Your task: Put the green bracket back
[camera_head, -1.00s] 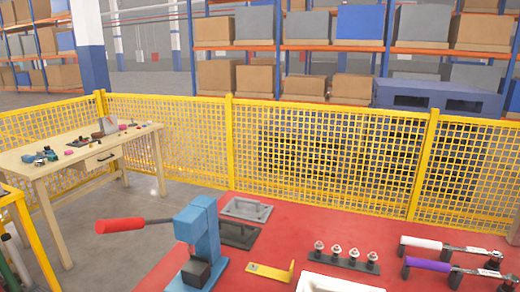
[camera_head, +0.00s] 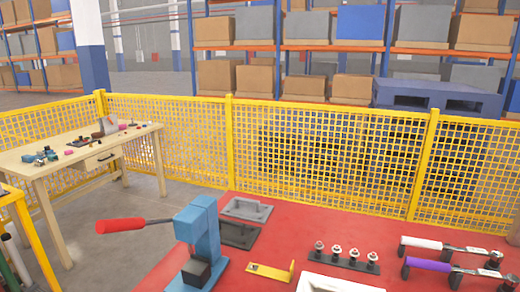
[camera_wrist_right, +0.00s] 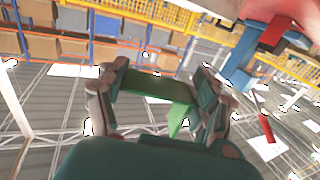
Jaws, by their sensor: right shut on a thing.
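The green bracket (camera_wrist_right: 157,88) shows in the right wrist view, between the two fingers of my right gripper (camera_wrist_right: 162,76). The gripper is shut on it, with one finger at each side, and a pointed green part sticks out near the right finger. The bracket does not show in the head view. Neither gripper shows in the head view, and my left gripper shows in no view.
A red tabletop (camera_head: 330,229) carries a blue press (camera_head: 200,240) with a red handle, grey fixtures (camera_head: 246,209), a yellow bracket (camera_head: 271,272), a row of studs (camera_head: 345,261) and toggle clamps (camera_head: 458,249). A yellow mesh fence (camera_head: 330,160) stands behind.

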